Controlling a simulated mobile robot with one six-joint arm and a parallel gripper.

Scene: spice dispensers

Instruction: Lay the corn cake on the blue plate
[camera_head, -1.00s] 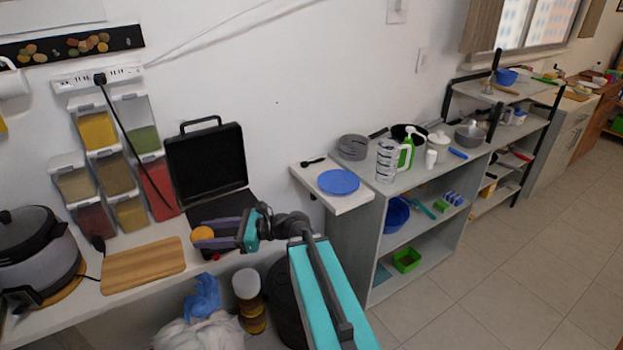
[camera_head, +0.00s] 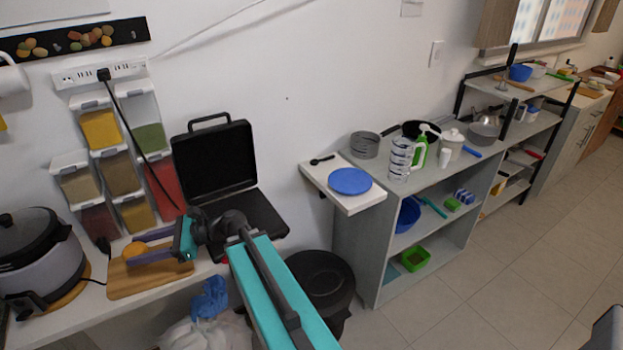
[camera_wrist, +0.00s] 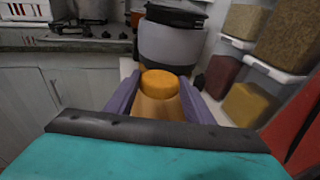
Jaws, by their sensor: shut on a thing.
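The corn cake (camera_wrist: 159,84) is a thick round orange-yellow disc held between the purple fingers of my gripper (camera_wrist: 158,92) in the wrist view. In the head view the cake (camera_head: 134,250) shows at the tips of my gripper (camera_head: 138,253), in front of the wooden cutting board (camera_head: 150,285). Whether the cake touches the board I cannot tell. The blue plate (camera_head: 350,181) lies flat on a small white wall shelf (camera_head: 363,202), well to the right of my gripper. Its top is bare.
A black open case (camera_head: 215,160) stands behind my arm. A slow cooker (camera_head: 35,260) is left of the board, and spice dispensers (camera_head: 120,170) hang behind it. A black spoon (camera_head: 322,160) lies behind the plate. A grey shelf unit (camera_head: 390,245) stands right of the plate.

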